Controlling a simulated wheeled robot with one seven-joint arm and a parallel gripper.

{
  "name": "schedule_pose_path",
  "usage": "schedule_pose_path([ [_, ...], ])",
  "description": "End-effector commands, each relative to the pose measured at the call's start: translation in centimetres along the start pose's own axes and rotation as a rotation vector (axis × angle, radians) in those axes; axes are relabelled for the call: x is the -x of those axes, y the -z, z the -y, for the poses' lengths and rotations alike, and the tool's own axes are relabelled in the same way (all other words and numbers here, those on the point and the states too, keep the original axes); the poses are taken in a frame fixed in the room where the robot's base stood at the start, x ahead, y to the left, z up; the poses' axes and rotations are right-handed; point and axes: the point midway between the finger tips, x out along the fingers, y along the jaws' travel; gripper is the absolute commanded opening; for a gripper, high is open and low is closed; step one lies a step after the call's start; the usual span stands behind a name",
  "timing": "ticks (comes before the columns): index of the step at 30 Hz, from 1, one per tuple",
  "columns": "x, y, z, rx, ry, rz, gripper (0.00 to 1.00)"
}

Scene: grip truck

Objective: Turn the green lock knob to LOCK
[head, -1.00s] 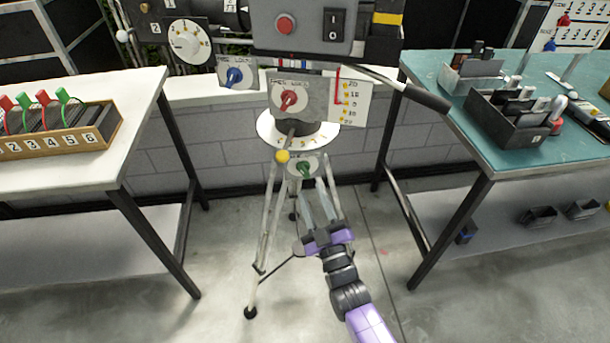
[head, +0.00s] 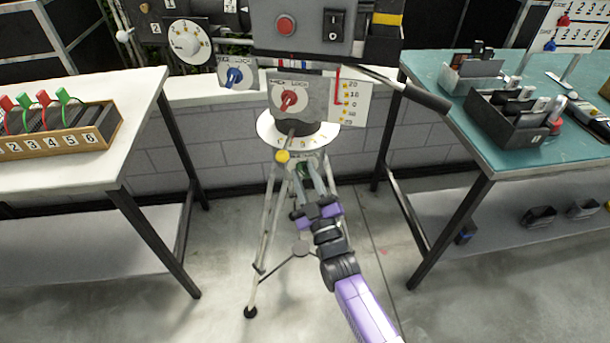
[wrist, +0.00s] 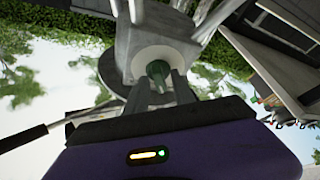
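The green lock knob (wrist: 157,70) sits on a round white dial plate (wrist: 150,58) low on the tripod head. In the head view the knob is mostly hidden by my fingers. My gripper (head: 307,175) is in front of the knob, reaching up from below right. In the wrist view the two fingers of my gripper (wrist: 160,84) stand on either side of the knob, apart from each other. I cannot tell whether they touch it. The knob's markings and its pointing direction are not readable.
Above are a yellow ball-ended lever (head: 282,156), a white dial ring (head: 268,130), a red knob (head: 289,100) and a blue knob (head: 234,76). Tripod legs (head: 266,215) flank my arm.

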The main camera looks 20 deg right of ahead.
Motion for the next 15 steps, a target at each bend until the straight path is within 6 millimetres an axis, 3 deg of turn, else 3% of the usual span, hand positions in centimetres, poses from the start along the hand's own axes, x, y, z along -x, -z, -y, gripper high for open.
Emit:
schedule_pose_path([
  [15, 0.15, -0.16, 0.35, -0.138, -0.055, -0.003, 0.0],
])
